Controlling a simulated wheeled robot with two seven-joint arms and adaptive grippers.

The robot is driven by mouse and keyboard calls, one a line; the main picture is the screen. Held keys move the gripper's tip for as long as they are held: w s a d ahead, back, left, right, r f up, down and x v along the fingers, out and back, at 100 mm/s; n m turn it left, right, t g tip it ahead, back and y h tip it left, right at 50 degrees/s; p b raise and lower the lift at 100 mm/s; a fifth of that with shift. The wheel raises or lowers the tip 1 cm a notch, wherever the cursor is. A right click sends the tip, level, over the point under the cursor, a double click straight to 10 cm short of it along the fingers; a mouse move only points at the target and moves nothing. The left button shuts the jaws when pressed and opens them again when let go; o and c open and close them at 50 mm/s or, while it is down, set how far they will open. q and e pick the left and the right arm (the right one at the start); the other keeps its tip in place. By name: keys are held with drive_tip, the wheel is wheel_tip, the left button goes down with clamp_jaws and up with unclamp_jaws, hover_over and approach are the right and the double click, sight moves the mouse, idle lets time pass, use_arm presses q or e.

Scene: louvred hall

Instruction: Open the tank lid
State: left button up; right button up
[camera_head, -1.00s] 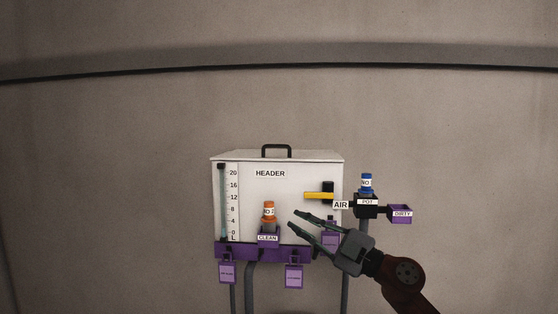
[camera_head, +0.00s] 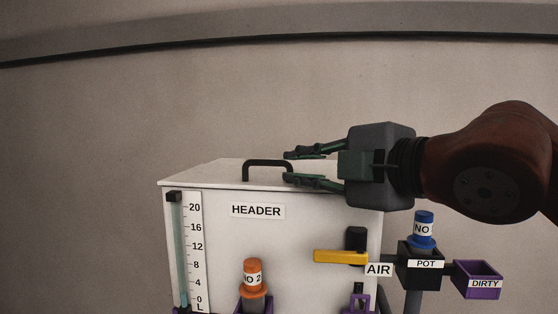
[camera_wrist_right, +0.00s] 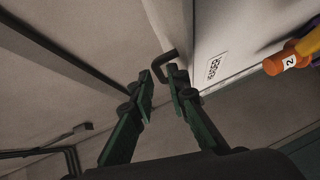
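The white HEADER tank (camera_head: 225,240) stands in the lower middle of the head view. Its flat lid (camera_head: 205,174) lies shut on top, with a black arched handle (camera_head: 268,163) standing up from it. My right gripper (camera_head: 287,167) comes in from the right, level with the handle's right end. Its two fingers are apart, with nothing held between them. In the right wrist view the handle (camera_wrist_right: 165,60) shows just beyond the open fingertips (camera_wrist_right: 160,75); whether they touch it I cannot tell. My left gripper is not in view.
On the tank front are a sight gauge (camera_head: 194,245), an orange-capped bottle (camera_head: 252,277) and a yellow AIR lever (camera_head: 340,257). To the right are a blue-capped bottle (camera_head: 424,228) on the POT holder (camera_head: 420,270) and a purple DIRTY bin (camera_head: 478,280).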

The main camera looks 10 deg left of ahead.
sight(270, 163)
drive_tip(key=shift+a+r, duration=0.1)
drive_tip(key=shift+r, duration=0.1)
drive_tip(key=shift+a, duration=0.25)
drive_tip(key=a+p, duration=0.1)
drive_tip(key=w+a+p, duration=0.1)
drive_tip(key=w+a, duration=0.1)
drive_tip(key=shift+a+f+p, duration=0.1)
drive_tip(key=shift+a+p, duration=0.2)
drive_tip(key=shift+p, duration=0.1)
drive_tip(key=w, duration=0.1)
drive_tip(key=w+a, duration=0.1)
drive_tip(key=shift+w+f, duration=0.35)
drive_tip(key=shift+s+a+r, duration=0.1)
drive_tip(key=shift+s+r, duration=0.05)
drive_tip(key=shift+s, duration=0.55)
drive_tip(key=shift+w, duration=0.45)
drive_tip(key=shift+c, duration=0.7)
drive_tip(key=shift+s+a, duration=0.1)
clamp_jaws()
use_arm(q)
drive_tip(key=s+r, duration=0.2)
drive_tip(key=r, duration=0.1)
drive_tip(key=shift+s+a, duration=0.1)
